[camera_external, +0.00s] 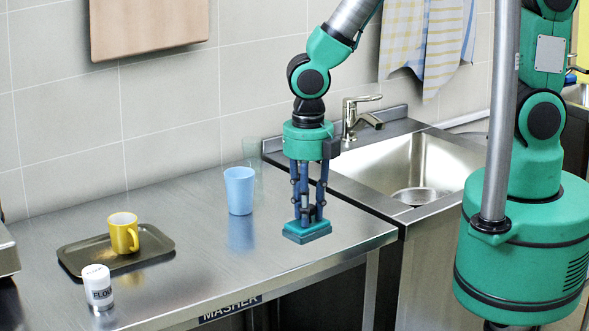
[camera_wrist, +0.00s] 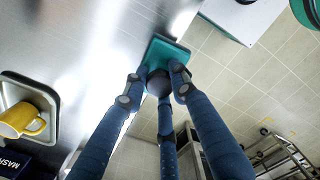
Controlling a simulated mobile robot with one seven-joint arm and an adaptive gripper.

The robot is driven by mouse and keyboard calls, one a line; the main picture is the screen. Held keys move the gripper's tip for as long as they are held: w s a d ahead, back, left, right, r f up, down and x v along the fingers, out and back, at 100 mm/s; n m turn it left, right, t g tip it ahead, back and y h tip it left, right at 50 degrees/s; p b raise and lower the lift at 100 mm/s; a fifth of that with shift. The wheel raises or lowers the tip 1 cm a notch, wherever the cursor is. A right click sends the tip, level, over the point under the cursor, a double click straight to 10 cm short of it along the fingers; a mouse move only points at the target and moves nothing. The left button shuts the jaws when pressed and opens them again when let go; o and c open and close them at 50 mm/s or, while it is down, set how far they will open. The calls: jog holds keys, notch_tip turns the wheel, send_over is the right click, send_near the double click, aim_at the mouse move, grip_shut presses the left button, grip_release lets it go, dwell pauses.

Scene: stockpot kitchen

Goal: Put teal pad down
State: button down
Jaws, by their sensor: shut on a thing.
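The teal pad (camera_external: 307,235) is a flat rectangular block near the right front part of the steel counter. My gripper (camera_external: 307,216) points straight down with its dark blue fingers shut on the pad's upper part. In the wrist view the pad (camera_wrist: 165,50) shows beyond the fingertips (camera_wrist: 158,85), close to the counter's edge. I cannot tell whether its underside touches the counter or hangs just above it.
A light blue cup (camera_external: 239,190) stands left of my gripper, with a clear glass (camera_external: 253,152) behind it. A yellow mug (camera_external: 124,233) is on a dark tray (camera_external: 75,262), with a white flour shaker (camera_external: 97,287) in front. The sink (camera_external: 430,165) is at right. Mid-counter is clear.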

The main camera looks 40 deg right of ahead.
jog(key=w+a+r+m+p, duration=0.2)
jog(key=w+a+m, duration=0.25)
jog(key=w, duration=0.55)
jog(key=w+a+r+m+p, duration=0.2)
jog(key=w+a+m, duration=0.25)
jog(key=w, duration=0.45)
jog(key=w+a+r+m+p, duration=0.2)
jog(key=w+a+m+p, duration=0.15)
jog(key=w+a, duration=0.45)
jog(key=w+d+f+m+p, duration=0.1)
jog(key=w+m, duration=0.5)
jog(key=w, duration=0.9)
jog(key=shift+f+p, duration=0.2)
jog(key=shift+p, duration=0.3)
jog(key=shift+f, duration=2.9)
jog(key=shift+f, duration=0.15)
jog(key=shift+f+p, duration=0.3)
jog(key=shift+f, duration=1.65)
jog(key=shift+f, duration=0.2)
